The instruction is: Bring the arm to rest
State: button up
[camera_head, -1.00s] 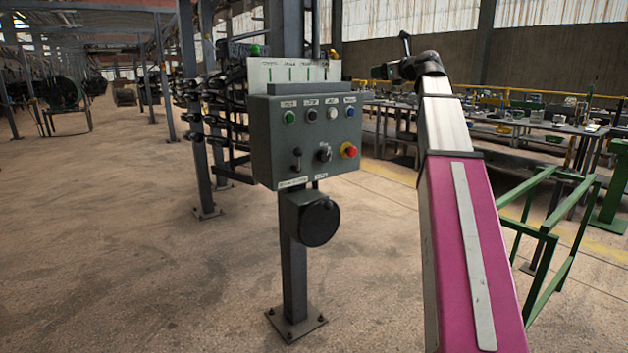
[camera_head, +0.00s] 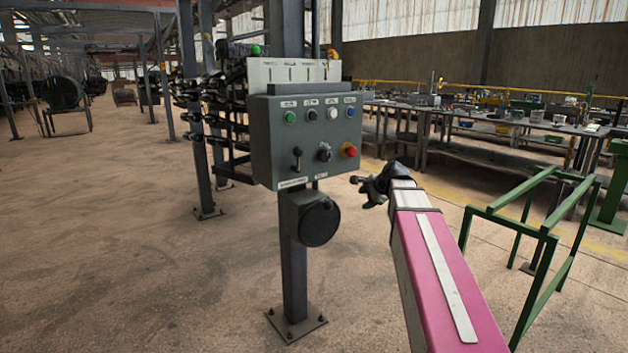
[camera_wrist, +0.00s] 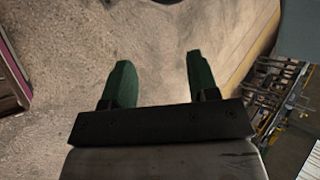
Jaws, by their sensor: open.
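My gripper (camera_head: 366,191) is at the end of my pink and silver arm, to the right of the grey control box's post and lower than the box. In the wrist view its two green fingers (camera_wrist: 155,85) stand wide apart with nothing between them. Bare concrete floor lies beyond the fingers. The gripper is apart from the control box (camera_head: 305,140), which carries several buttons, a lever and a red knob on yellow.
The box stands on a post (camera_head: 293,265) bolted to the floor. A green metal frame (camera_head: 545,237) is close to the right of my arm. Long worktables (camera_head: 470,140) stand behind. The floor at left is open.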

jog(key=s+f+n+g+h, duration=0.2)
jog(key=s+f+n, duration=0.5)
jog(key=s+f, duration=0.4)
jog(key=s+f+n+g+h, duration=0.3)
jog(key=s+f+n+g, duration=0.2)
jog(key=s+f, duration=0.7)
notch_tip(320, 180, down, 6)
jog(key=n, duration=0.2)
jog(key=shift+f+n, duration=0.15)
jog(key=shift+n, duration=0.15)
